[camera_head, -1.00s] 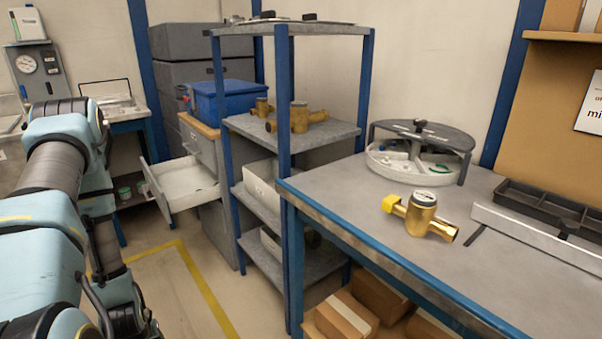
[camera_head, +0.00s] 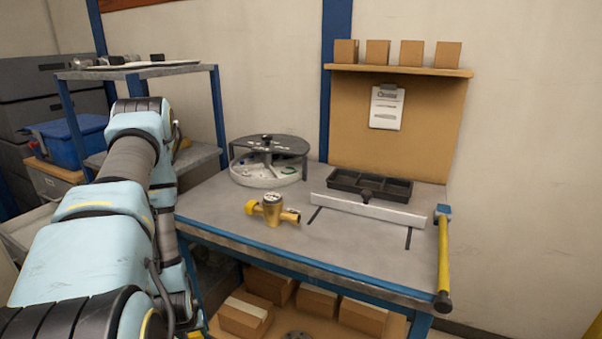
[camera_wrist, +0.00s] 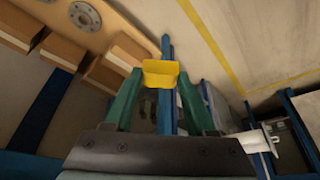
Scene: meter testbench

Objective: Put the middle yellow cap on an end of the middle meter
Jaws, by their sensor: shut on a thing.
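A yellow cap (camera_wrist: 160,73) is held between the tips of the green fingers of my gripper (camera_wrist: 160,82) in the wrist view. My gripper is shut on it, above the floor and away from the bench top. A brass meter (camera_head: 273,211) with a round dial lies on the workbench (camera_head: 345,250). A yellow cap (camera_head: 252,207) is on its left end; its right end is bare brass.
A round divided tray (camera_head: 265,175) stands behind the meter. A black compartment tray (camera_head: 370,185) and a long pale bar (camera_head: 367,211) lie to the right. A yellow-handled tool (camera_head: 443,260) is at the bench's right edge. A grey shelf unit (camera_head: 135,71) stands left. Boxes (camera_head: 243,316) sit below.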

